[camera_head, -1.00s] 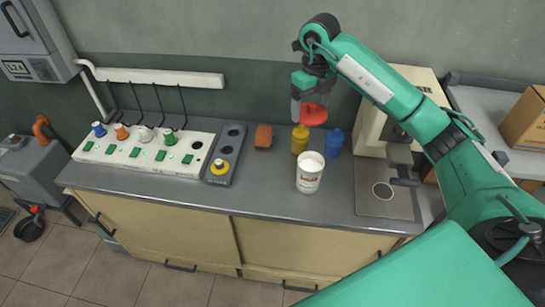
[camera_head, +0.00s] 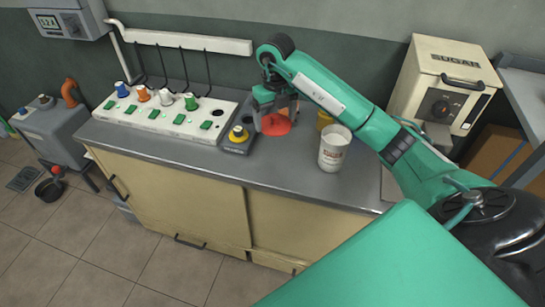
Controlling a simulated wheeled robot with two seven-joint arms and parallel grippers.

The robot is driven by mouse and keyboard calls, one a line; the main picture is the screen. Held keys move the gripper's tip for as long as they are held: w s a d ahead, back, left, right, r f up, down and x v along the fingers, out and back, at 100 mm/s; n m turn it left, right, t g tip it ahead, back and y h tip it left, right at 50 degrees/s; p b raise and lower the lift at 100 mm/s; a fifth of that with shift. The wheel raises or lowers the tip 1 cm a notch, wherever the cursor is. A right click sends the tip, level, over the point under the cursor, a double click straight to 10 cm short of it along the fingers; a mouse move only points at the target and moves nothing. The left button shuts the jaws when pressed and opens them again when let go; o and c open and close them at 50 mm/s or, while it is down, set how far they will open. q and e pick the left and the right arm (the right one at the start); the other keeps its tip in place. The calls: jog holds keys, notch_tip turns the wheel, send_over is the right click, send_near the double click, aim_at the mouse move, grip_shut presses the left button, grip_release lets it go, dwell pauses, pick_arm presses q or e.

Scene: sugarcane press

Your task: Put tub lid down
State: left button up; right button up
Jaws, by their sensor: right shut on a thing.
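My right gripper (camera_head: 275,107) is shut on the red tub lid (camera_head: 276,125). It holds the lid over the grey counter, between the dark tray with the yellow-and-white cap and the white tub. I cannot tell whether the lid touches the counter. The white tub (camera_head: 333,152) stands upright and open on the counter, to the right of the lid and apart from it. My left gripper is not in view.
A yellow container (camera_head: 324,119) is partly hidden behind my right arm. The dark tray (camera_head: 237,146) is close to the left of the lid. A white panel (camera_head: 165,117) with coloured caps lies further left. The cream sugar machine (camera_head: 445,84) stands right. The counter front (camera_head: 270,171) is clear.

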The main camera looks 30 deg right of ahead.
jog(key=p, duration=0.1)
send_near(275, 161)
jog(key=shift+f, duration=0.85)
jog(key=shift+f+p, duration=0.35)
jog(key=shift+f, duration=0.2)
notch_tip(275, 161, down, 3)
jog(key=shift+f, duration=0.2)
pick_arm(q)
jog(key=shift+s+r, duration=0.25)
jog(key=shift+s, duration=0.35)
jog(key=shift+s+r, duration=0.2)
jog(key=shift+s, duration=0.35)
pick_arm(e)
jog(key=shift+f, duration=0.1)
